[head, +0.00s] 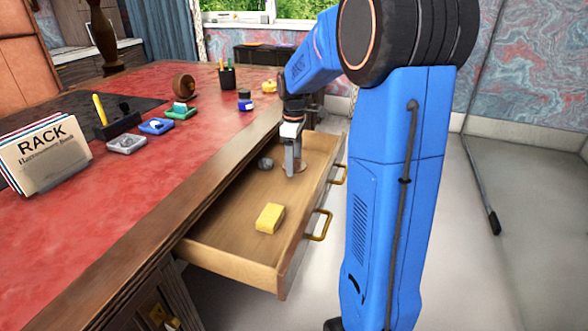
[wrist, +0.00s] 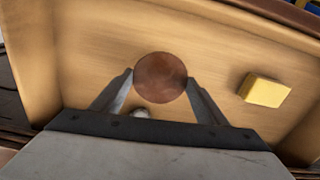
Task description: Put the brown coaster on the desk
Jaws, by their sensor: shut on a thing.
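The brown coaster (wrist: 160,77) is a round brown disc between the two fingertips of my gripper (wrist: 160,80) in the wrist view. The fingers touch its left and right edges. In the head view my gripper (head: 293,168) reaches down into the open drawer (head: 230,233), and a bit of the coaster (head: 301,169) shows beside the fingers. I cannot tell whether the coaster still touches the drawer floor. The desk (head: 80,221) has a red leather top and stands left of the drawer.
In the drawer lie a yellow block (head: 269,218) and a grey roundish thing (head: 265,163). On the desk stand a card rack (head: 45,160), a pen cup (head: 227,77), a wooden round holder (head: 184,85) and several small items. The red top's near middle is clear.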

